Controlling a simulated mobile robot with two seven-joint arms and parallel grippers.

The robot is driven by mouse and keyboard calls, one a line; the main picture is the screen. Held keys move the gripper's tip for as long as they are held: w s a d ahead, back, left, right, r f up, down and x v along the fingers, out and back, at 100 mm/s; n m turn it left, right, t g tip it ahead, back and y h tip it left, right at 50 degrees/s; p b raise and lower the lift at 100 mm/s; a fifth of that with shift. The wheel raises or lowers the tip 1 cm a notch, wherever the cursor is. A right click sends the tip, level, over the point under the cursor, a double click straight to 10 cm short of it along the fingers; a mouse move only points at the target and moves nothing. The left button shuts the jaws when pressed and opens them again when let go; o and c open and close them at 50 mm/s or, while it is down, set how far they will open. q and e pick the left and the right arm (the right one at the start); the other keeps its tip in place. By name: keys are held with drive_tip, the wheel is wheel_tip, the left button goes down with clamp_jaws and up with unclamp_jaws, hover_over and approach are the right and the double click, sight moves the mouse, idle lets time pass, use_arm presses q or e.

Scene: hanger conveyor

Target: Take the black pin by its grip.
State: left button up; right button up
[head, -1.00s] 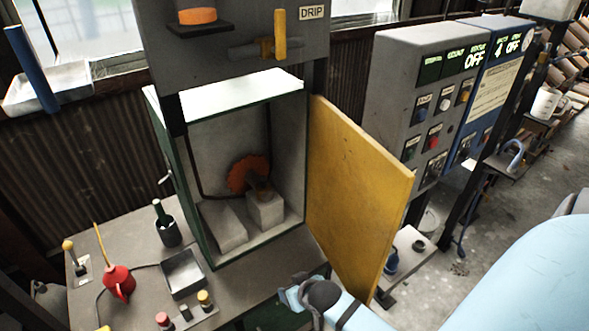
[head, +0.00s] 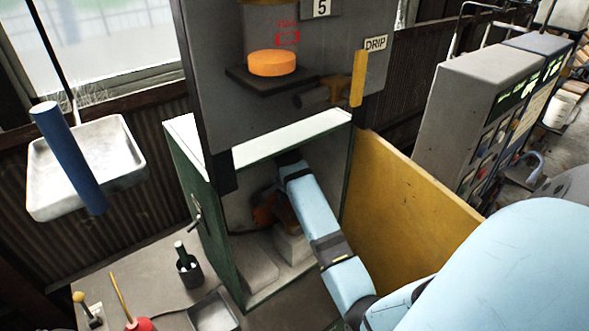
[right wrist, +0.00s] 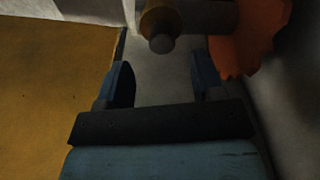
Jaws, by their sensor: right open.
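In the right wrist view a dark round knob (right wrist: 161,43) sticks out from a brownish collar on a grey shaft. It may be the black pin's grip, but the dim light does not let me tell. My right gripper (right wrist: 162,72) is open and empty, its two blue fingers spread just short of the knob, which lies between their lines. In the head view my right arm reaches into the open cabinet (head: 202,205), and its gripper is hidden there. An orange-red wheel (right wrist: 245,40) is right of the knob. My left gripper is not in view.
The yellow door (head: 415,190) stands open at the cabinet's right and close to my arm. A grey block (head: 292,245) is inside. A green-necked bottle in a dark cup (head: 190,272) and a metal tray (head: 214,313) are on the bench.

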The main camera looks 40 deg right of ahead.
sight(294, 220)
drive_tip(key=shift+w+d+f+p, duration=0.15)
drive_tip(key=shift+f+p, duration=0.2)
drive_tip(key=shift+f, duration=1)
drive_tip(key=shift+w+d+f+p, duration=0.1)
drive_tip(key=shift+f+p, duration=0.2)
drive_tip(key=shift+f, duration=1)
drive_tip(key=shift+s, duration=0.1)
drive_tip(key=c, duration=1)
